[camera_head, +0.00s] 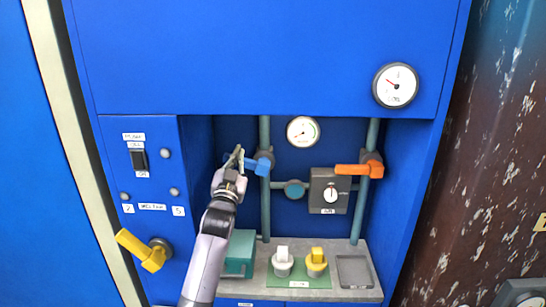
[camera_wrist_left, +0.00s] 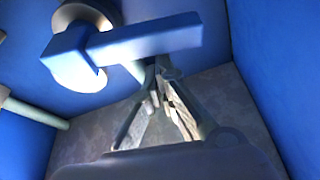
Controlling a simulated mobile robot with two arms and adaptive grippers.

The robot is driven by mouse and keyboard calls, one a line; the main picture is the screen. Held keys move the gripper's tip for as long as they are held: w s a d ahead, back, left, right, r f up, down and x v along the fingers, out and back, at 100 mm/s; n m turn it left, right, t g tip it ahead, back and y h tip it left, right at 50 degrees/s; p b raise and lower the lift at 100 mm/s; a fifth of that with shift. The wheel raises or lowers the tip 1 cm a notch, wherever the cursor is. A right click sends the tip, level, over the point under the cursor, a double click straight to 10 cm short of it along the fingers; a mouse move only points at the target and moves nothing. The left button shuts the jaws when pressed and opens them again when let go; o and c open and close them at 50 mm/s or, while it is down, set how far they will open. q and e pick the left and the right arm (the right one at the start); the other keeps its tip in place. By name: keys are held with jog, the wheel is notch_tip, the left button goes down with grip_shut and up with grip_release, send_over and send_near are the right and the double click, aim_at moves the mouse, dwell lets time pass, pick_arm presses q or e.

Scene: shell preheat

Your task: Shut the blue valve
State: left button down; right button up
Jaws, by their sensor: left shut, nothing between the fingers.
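The blue valve (camera_head: 257,165) sits on the left vertical pipe in the recess, its handle pointing left across the pipe. In the left wrist view the blue handle (camera_wrist_left: 130,42) spans the upper middle, with its round hub at upper left. My left gripper (camera_head: 238,152) is at the free left end of the handle. In the left wrist view my left gripper (camera_wrist_left: 158,68) has its fingertips together, right by the handle's lower edge. I cannot tell whether they touch it. My right gripper is in neither view.
An orange valve handle (camera_head: 352,170) is on the right pipe. A grey box with a dial (camera_head: 329,190) hangs between the pipes. The shelf (camera_head: 262,290) holds a teal box (camera_head: 240,252), a white knob (camera_head: 282,262) and a yellow knob (camera_head: 317,262). A yellow lever (camera_head: 140,250) is at left.

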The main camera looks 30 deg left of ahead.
pick_arm(q)
jog(key=shift+s+a+f+n+g+y+b, duration=0.15)
jog(key=shift+f+n+y+b, duration=0.15)
jog(key=shift+n, duration=0.45)
jog(key=shift+a+f+n+g+y+b, duration=0.25)
jog(key=shift+f+n, duration=0.2)
jog(key=shift+n, duration=0.25)
jog(key=shift+s+a+f+n+g+y+b, duration=0.15)
jog(key=shift+f+n+y, duration=0.2)
jog(key=shift+n, duration=0.4)
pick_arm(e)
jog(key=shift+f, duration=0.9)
pick_arm(q)
jog(key=shift+d, duration=0.1)
notch_tip(320, 180, up, 5)
jog(key=p, duration=0.4)
jog(key=f+b+v, duration=0.1)
jog(key=b+v, duration=0.2)
jog(key=v, duration=0.7)
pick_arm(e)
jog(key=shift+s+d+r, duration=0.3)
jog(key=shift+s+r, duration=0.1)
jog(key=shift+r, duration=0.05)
